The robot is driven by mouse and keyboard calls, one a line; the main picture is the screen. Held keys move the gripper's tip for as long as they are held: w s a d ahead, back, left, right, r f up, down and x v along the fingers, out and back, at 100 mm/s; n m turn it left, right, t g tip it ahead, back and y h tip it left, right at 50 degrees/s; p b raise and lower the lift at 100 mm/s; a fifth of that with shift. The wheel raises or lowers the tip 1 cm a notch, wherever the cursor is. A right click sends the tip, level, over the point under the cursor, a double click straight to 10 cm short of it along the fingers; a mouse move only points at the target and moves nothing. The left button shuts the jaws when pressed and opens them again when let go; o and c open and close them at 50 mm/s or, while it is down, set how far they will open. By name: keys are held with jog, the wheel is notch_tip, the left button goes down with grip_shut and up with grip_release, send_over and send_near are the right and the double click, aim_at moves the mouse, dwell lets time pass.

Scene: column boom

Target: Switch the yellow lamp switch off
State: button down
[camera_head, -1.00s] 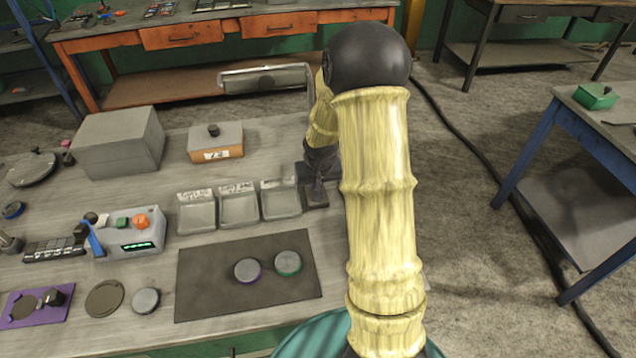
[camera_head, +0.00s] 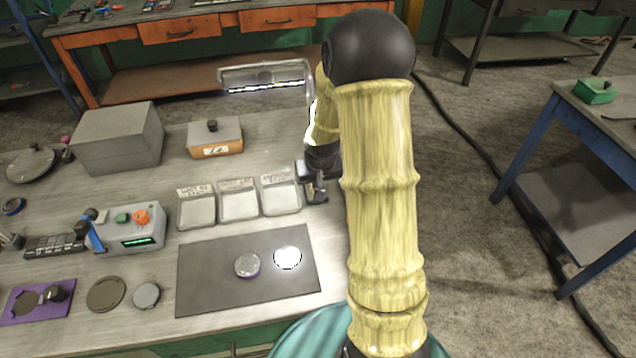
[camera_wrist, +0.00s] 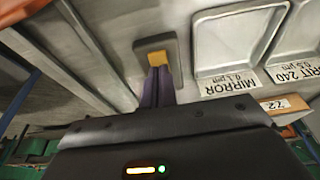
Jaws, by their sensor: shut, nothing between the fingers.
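The yellow lamp switch (camera_wrist: 158,58) shows in the wrist view as a small yellow rocker on a grey-brown base plate (camera_wrist: 170,44). My gripper (camera_wrist: 159,76) is shut and empty, its dark purple fingertips right at the near edge of the rocker. I cannot tell whether they touch it. In the head view my gripper (camera_head: 317,190) is at the right end of the bench, over the switch base, and the rocker itself is hidden. The lamp (camera_head: 265,76) above the bench is lit, with a bright strip along its lower edge.
Labelled trays (camera_head: 238,204) stand just left of my gripper. A dark mat (camera_head: 205,285) with two discs lies in front of them. An orange-fronted box (camera_head: 215,138) and a big grey box (camera_head: 118,140) stand further back. Open floor lies right of the bench.

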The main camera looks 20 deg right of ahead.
jog(key=p+v, duration=0.1)
jog(key=v, duration=1.2)
jog(key=shift+a, duration=0.25)
jog(key=s+a+n, duration=0.2)
jog(key=s+a, duration=0.6)
jog(key=s, duration=0.5)
jog(key=shift+f+g+y, duration=0.15)
jog(key=shift+g+y, duration=0.15)
jog(key=shift+g, duration=0.1)
jog(key=shift+d, duration=0.1)
